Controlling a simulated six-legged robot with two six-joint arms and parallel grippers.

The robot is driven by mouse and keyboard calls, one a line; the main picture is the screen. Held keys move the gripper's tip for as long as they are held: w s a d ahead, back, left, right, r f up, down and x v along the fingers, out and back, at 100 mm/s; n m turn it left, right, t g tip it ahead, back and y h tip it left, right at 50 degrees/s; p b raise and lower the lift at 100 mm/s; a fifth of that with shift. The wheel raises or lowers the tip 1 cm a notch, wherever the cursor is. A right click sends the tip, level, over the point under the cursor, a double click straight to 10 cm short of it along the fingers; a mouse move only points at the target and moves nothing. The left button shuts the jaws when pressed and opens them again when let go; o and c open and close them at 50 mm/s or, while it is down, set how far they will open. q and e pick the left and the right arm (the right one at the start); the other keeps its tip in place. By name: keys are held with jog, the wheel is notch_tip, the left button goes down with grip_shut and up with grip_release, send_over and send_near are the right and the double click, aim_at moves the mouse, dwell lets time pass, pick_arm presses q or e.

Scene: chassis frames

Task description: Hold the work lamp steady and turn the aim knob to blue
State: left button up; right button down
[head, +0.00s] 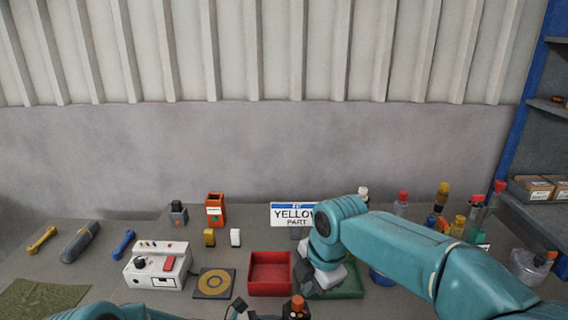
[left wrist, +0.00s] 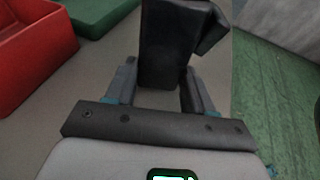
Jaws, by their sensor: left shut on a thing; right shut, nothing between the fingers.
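The work lamp appears to be the black angular body (left wrist: 168,45) in the left wrist view. My left gripper (left wrist: 158,85) is shut on it, with one finger on each side. In the head view my left arm shows only at the bottom edge. Dark parts with an orange-topped piece (head: 297,305) show at the bottom centre; I cannot tell whether this piece is the aim knob. My right gripper (head: 308,289) is shut and empty, just above and beside the orange-topped piece, with its fingertips partly hidden. No blue mark on the lamp can be made out.
A red tray (head: 270,255) and a partly covered green tray (head: 350,290) lie just behind. A control box (head: 160,283) and a round-marked plate (head: 230,270) stand left. Several bottles, including a yellow-capped one (head: 458,224), stand right. A sign (head: 293,214) reads YELLOW PART.

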pick_arm(q)
jog(key=o, duration=0.9)
